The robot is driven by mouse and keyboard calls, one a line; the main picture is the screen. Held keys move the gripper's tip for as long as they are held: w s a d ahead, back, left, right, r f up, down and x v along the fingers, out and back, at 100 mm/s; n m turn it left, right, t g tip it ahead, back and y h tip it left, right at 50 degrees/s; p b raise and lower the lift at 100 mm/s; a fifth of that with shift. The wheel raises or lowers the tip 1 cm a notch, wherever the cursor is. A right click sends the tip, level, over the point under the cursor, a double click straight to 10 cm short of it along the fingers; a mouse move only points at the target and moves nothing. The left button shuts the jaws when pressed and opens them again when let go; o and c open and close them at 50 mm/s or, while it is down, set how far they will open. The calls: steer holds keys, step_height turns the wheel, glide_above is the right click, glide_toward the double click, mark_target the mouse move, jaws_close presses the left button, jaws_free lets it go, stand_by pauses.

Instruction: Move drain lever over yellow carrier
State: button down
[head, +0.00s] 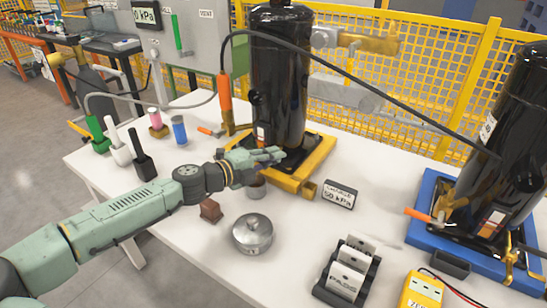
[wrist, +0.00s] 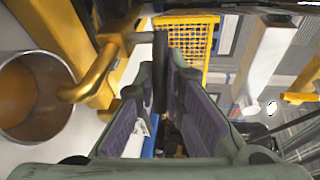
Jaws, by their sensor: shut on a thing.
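The yellow carrier (head: 314,172) is a frame under the left black compressor. My gripper (head: 279,154) is at its front left edge, low beside the compressor. In the wrist view, a dark drain lever (wrist: 160,72) stands between my two fingers (wrist: 162,105) near their tips, and my gripper is shut on it. The lever joins a bent yellow drain pipe (wrist: 98,75), whose end points toward a round metal cup (wrist: 62,70). The lever is hidden behind my fingers in the head view.
A second compressor stands on a blue carrier (head: 425,190). A black hose (head: 370,85) crosses above.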

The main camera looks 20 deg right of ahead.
stand_by(0.4)
steer(key=c, duration=1.7)
jaws_free()
steer(key=shift+o, duration=0.2)
steer(key=shift+a, duration=0.1)
steer(key=v, duration=1.1)
steer(key=shift+s+a+r, duration=0.2)
steer(key=shift+a, duration=0.15)
